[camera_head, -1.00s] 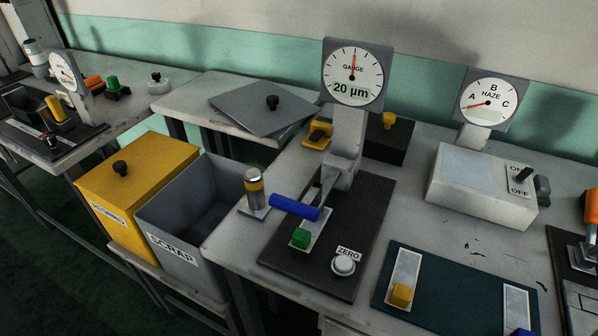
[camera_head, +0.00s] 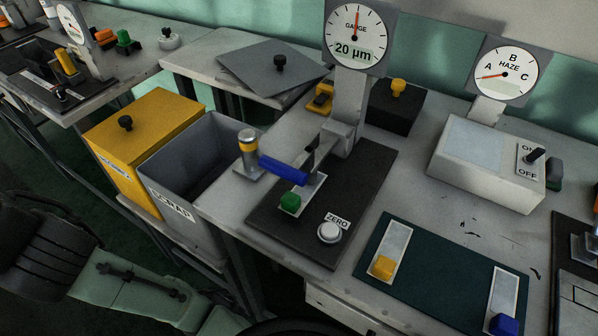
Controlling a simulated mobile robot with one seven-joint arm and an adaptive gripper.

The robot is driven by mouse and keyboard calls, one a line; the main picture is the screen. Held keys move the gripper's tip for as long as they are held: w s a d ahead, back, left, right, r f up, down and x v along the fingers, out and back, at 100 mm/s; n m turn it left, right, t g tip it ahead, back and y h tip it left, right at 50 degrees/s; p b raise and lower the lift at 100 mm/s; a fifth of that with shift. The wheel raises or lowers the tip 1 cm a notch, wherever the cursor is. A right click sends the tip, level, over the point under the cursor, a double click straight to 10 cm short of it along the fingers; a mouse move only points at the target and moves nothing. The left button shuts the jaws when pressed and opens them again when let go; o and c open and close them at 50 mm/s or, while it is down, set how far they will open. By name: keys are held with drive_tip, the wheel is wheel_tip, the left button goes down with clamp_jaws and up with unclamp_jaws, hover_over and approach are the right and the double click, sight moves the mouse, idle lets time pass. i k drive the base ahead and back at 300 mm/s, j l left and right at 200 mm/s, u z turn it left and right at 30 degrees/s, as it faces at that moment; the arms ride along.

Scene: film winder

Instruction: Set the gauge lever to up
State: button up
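The gauge (camera_head: 355,38) stands on a black base plate (camera_head: 300,225) on the bench, with a round dial over a "20 µm" readout and its needle pointing straight up. Its lever has a blue cylindrical handle (camera_head: 284,170), which sits low, just above a small pale plate with a green block (camera_head: 290,203) on it. I cannot tell whether the handle touches that plate. Part of my arm (camera_head: 120,285) shows at the lower left, well apart from the lever. My gripper's fingertips are not clearly visible.
A metal cylinder with a yellow band (camera_head: 248,143) stands close left of the blue handle. The white ZERO button (camera_head: 329,232) is at the base's front. The grey scrap bin (camera_head: 165,206) and yellow bin (camera_head: 118,130) stand left. A dark green mat (camera_head: 440,275) lies right.

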sight(304, 171)
drive_tip(key=k+u, duration=0.15)
drive_tip(key=k, duration=0.75)
